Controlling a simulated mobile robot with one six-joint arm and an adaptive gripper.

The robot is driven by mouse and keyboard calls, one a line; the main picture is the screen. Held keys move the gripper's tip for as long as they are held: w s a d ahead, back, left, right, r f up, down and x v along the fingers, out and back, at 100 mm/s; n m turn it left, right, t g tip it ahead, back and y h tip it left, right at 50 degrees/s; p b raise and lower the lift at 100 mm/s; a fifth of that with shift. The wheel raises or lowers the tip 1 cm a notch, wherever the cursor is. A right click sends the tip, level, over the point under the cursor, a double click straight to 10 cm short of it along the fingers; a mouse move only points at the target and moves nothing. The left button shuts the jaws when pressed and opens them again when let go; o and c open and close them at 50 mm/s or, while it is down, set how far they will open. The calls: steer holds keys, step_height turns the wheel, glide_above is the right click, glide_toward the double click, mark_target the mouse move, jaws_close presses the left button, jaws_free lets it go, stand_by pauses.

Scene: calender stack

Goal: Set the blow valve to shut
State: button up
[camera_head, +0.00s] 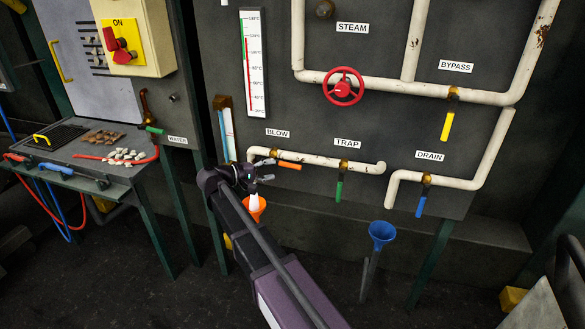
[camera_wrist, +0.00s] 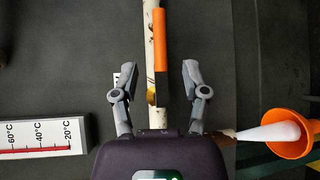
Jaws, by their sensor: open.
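The blow valve has an orange lever (camera_head: 290,166) under the BLOW label (camera_head: 277,133), on a white pipe (camera_head: 320,160). The lever lies along the pipe, pointing right. In the wrist view the lever (camera_wrist: 160,48) runs nearly parallel to the pipe (camera_wrist: 158,118), with a brass part beside it. My gripper (camera_head: 266,169) is open and faces the panel at the left end of this pipe. In the wrist view its fingers (camera_wrist: 157,70) stand either side of the pipe and lever, with gaps on both sides. I cannot tell how far the fingertips are from the lever.
The trap's green lever (camera_head: 339,190), the drain's blue lever (camera_head: 420,206) and the bypass's yellow lever (camera_head: 447,126) hang down. A red steam wheel (camera_head: 343,86) is above. An orange funnel (camera_wrist: 292,135) with a white tip is close beside my gripper. A blue funnel (camera_head: 381,232) stands lower right.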

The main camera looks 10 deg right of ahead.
mark_target(289, 166)
steer(key=b+x, duration=0.1)
steer(key=x, duration=0.7)
steer(key=shift+d, duration=0.1)
jaws_close()
